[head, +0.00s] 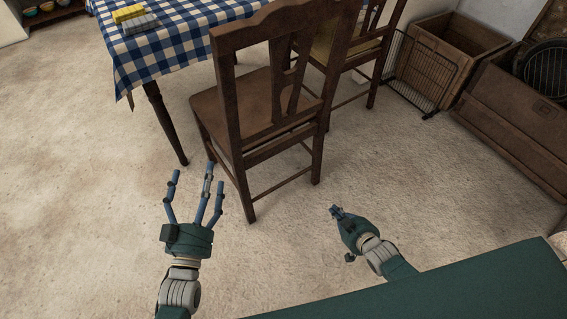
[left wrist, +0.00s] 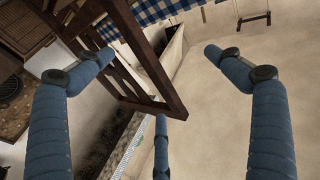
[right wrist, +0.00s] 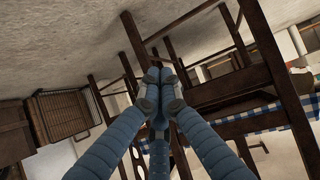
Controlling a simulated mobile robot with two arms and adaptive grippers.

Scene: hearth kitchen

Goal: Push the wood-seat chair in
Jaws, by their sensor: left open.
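The wood-seat chair (head: 208,107) is dark brown and stands upright on the floor. Its back faces me and its seat is toward the table with the blue checked cloth (head: 178,45). My left gripper (head: 199,176) is open and empty, low in front of the chair at its left side. In the left wrist view its fingers are spread and part of a dark chair frame shows beyond them. My right gripper (head: 337,212) is to the right of the chair, over bare floor. Its fingers are together in the right wrist view (right wrist: 156,82), with nothing seen between them.
A second chair with a yellowish seat (head: 340,50) stands just behind and right. A wire rack (head: 418,75) and wooden crates (head: 455,48) line the right wall. Yellow (head: 128,13) and grey (head: 139,25) items lie on the table. The floor at left is clear.

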